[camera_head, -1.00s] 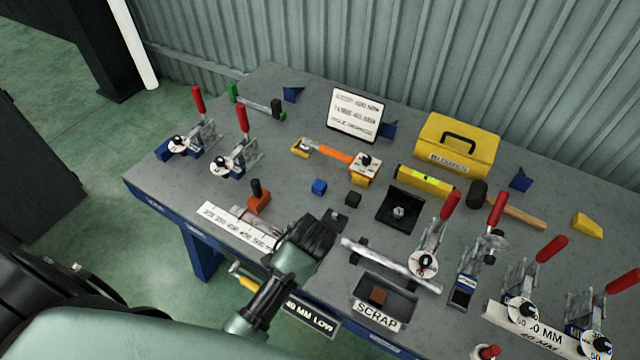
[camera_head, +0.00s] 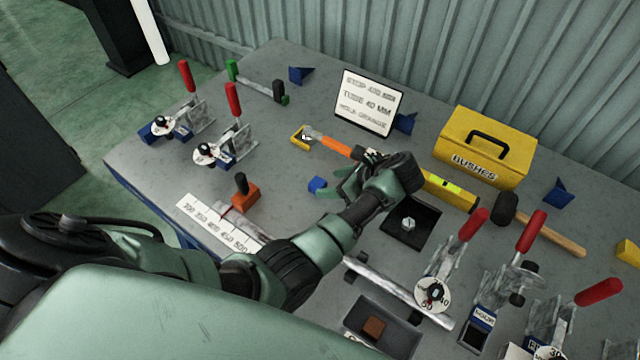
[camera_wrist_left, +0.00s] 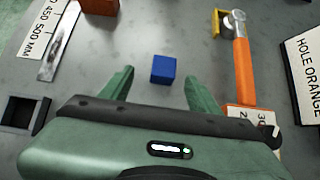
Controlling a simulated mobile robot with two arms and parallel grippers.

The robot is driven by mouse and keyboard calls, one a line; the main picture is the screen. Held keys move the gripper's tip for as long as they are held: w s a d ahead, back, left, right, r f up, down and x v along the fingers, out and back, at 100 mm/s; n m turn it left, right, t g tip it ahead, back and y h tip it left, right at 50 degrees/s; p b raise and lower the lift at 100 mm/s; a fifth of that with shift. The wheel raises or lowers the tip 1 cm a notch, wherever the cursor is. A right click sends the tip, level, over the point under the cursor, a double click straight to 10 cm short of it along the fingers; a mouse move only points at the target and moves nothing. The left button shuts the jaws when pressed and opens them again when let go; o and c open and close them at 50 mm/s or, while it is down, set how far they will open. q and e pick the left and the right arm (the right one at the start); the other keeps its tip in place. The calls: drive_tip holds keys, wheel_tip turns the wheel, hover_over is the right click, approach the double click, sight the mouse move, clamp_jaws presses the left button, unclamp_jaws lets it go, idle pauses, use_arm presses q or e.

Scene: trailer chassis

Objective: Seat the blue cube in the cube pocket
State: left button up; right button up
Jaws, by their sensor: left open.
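The blue cube (camera_head: 317,185) lies on the grey bench, partly hidden by a finger of my left gripper (camera_head: 338,186). In the left wrist view the cube (camera_wrist_left: 163,69) shows whole, between and slightly ahead of the two open fingertips of my left gripper (camera_wrist_left: 157,78), with a gap on each side. The jaws hold nothing. I cannot tell how high the fingers are above the bench. A small dark square pocket (camera_wrist_left: 18,112), which looks like the cube pocket, is empty at the left of the wrist view. My arm hides it in the head view. My right gripper is not in view.
An orange block (camera_head: 244,196) and white ruler strip (camera_head: 215,224) are to the left. A black tray (camera_head: 424,222), yellow level (camera_head: 450,190) and yellow box (camera_head: 485,145) are to the right. A scrap bin (camera_head: 398,335) is in front.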

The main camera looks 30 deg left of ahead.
sight(318, 183)
use_arm(q)
drive_tip(key=shift+a+f, duration=0.3)
drive_tip(key=shift+a, duration=0.1)
drive_tip(key=shift+w+a+f, duration=0.25)
drive_tip(key=shift+a+f, duration=0.2)
drive_tip(key=shift+a, duration=0.05)
drive_tip(key=x, duration=0.3)
drive_tip(key=shift+w+a+f+p, duration=0.2)
drive_tip(key=shift+w+f+p, duration=0.05)
drive_tip(key=shift+p, duration=0.1)
clamp_jaws()
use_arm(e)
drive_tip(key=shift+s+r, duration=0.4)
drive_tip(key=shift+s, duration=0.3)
